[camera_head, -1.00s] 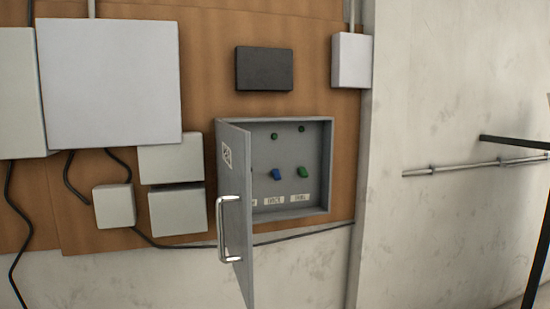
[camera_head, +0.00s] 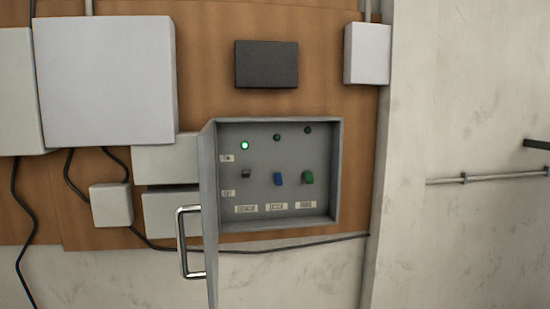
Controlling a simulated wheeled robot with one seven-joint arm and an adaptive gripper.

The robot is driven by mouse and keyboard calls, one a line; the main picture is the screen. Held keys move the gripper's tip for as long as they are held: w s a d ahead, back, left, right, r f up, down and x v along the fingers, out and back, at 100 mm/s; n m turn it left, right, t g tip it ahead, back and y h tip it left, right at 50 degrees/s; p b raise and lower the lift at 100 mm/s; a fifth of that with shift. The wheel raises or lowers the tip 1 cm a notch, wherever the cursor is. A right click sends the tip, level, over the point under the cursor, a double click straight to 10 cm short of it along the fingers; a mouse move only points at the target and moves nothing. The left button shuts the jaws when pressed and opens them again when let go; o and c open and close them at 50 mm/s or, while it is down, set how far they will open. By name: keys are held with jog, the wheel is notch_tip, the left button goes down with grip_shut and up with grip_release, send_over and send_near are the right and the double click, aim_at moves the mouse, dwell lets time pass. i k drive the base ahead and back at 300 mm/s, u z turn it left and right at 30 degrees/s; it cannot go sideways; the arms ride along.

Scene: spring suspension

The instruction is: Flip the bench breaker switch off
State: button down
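A grey breaker box (camera_head: 330,225) is mounted on the brown wall board, with its door (camera_head: 209,215) swung open to the left. Inside are three switches in a row: a black one (camera_head: 247,174) at left, a blue one (camera_head: 278,179) in the middle and a green one (camera_head: 307,178) at right. The lamp (camera_head: 245,145) above the black switch glows green; the other two lamps are dark. Small labels sit under the switches, too blurred to read surely, so I cannot tell which is the bench switch. My gripper is not in view.
The door's metal handle (camera_head: 189,242) sticks out at the lower left of the box. A dark box (camera_head: 266,64) is above, and a large grey cabinet (camera_head: 105,80) and smaller boxes are at left. A horizontal rail (camera_head: 490,175) runs along the pale wall at right.

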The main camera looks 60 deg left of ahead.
aim_at(246, 173)
jog(key=u, duration=0.05)
jog(key=i, duration=0.45)
jog(key=u, duration=2.35)
